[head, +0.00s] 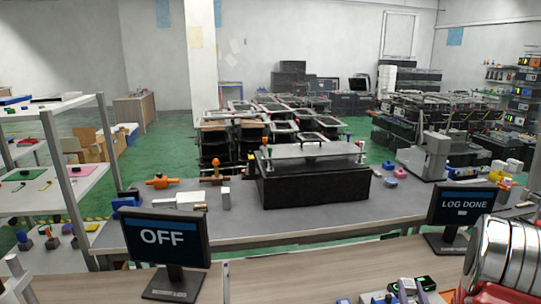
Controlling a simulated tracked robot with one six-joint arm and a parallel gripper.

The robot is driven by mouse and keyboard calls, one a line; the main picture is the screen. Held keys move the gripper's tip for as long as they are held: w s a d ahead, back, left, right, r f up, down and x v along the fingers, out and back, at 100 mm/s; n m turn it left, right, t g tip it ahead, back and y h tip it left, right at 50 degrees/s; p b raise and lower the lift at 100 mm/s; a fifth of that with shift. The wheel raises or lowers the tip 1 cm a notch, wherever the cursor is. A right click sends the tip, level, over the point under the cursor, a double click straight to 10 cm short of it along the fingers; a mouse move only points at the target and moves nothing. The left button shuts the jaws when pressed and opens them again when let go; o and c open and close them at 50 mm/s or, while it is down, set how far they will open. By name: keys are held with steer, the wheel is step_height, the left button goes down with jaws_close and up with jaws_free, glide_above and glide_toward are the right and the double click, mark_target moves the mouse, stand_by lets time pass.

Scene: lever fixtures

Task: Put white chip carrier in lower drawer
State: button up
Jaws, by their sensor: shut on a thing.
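I cannot make out my gripper in the head view; a large silver ringed part with red, likely my own arm, fills the lower right corner. I cannot pick out the white chip carrier for certain. A small whitish block (226,199) stands on the grey bench, but I cannot tell what it is. No lower drawer can be made out.
A screen reading OFF (163,240) stands front left, and one reading LOG DONE (463,206) front right. A black box with a plate on top (315,188) sits on the grey bench (300,228). Small devices (410,290) lie at the front edge. Shelves (75,185) stand left.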

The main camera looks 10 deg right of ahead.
steer(key=w+a+r+n+y, duration=0.1)
steer(key=w+a+r+y, duration=0.1)
steer(key=a, duration=0.9)
steer(key=w+a+r+n+y, duration=0.1)
steer(key=w+a, duration=0.4)
steer(key=a, duration=0.6)
steer(key=w+a+r+n+t+y, duration=0.1)
steer(key=w+a+r+n+y, duration=0.1)
steer(key=a, duration=0.9)
steer(key=shift+w+a+r+y, duration=0.4)
steer(key=shift+w+y, duration=0.2)
steer(key=shift+w, duration=0.4)
steer(key=shift+d, duration=0.1)
